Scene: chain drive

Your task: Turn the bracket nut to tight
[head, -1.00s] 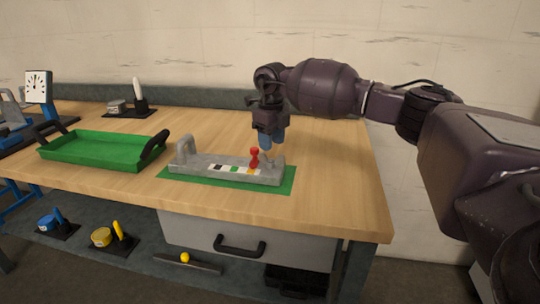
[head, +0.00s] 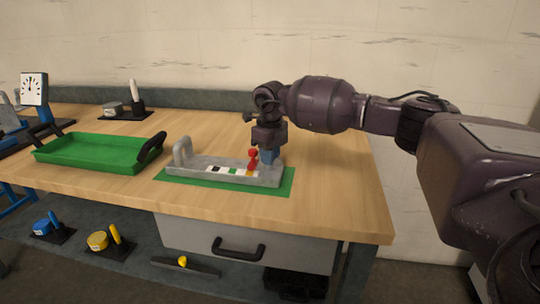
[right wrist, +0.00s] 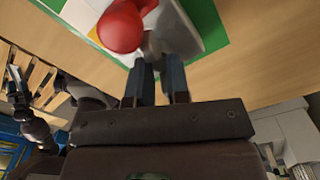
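The grey bracket (head: 195,167) lies on a green mat (head: 286,187) on the workbench, with a row of coloured patches on top. A red ball-shaped knob (head: 253,154) stands near its right end; it is large in the right wrist view (right wrist: 121,27). A small grey piece, which looks like the nut (right wrist: 152,46), is at the fingertips in the right wrist view. My right gripper (head: 269,157) points down over the bracket's right end, with its blue fingers (right wrist: 157,75) apart. Whether they touch the nut is unclear. My left gripper is out of view.
A white-handled item on a black base (head: 133,104) and a dial gauge (head: 34,87) stand farther back. A drawer (head: 200,233) is below. The tabletop right of the mat is clear.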

